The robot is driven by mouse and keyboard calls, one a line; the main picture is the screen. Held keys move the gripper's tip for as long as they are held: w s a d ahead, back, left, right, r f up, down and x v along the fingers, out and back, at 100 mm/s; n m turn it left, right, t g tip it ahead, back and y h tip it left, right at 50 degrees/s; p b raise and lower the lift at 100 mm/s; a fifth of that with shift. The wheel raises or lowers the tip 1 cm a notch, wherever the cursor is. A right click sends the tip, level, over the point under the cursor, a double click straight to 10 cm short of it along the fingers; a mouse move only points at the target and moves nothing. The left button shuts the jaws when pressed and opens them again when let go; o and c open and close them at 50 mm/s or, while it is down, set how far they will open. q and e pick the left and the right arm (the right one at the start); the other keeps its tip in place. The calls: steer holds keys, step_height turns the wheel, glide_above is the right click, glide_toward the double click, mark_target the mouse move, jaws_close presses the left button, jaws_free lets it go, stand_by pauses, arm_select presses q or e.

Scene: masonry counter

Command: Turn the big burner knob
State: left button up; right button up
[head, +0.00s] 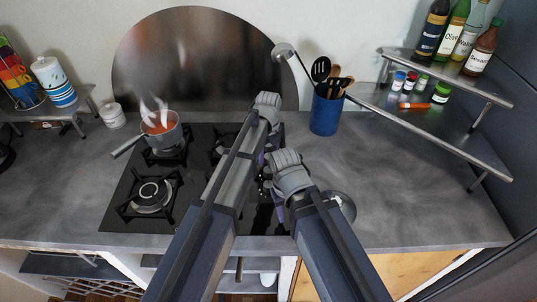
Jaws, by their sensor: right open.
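The black glass cooktop (120,215) lies in the middle of the counter, with black pan supports over its burners. I cannot make out the big burner knob; my arms cover the cooktop's right side. My right gripper (267,186) is open over that right side, just left of its grey wrist, and partly blends into the dark surface. I cannot tell whether it touches anything. My left arm reaches farther across the cooktop, and its gripper (262,158) is mostly hidden behind the arms.
A steaming pot (161,133) of red food stands on the back-left burner. A blue utensil holder (326,114) stands right of the cooktop. A round metal item (346,207) lies partly behind my right arm. A spice shelf (440,125) bounds the right; the front-right counter is clear.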

mark_target(268, 156)
arm_select(q)
steer(key=shift+r, duration=0.1)
arm_select(e)
steer(key=shift+r, duration=0.15)
arm_select(q)
step_height(268, 156, up, 8)
steer(key=p, duration=0.8)
steer(key=shift+f, duration=0.2)
arm_select(e)
step_height(268, 156, up, 8)
steer(key=shift+f, duration=0.25)
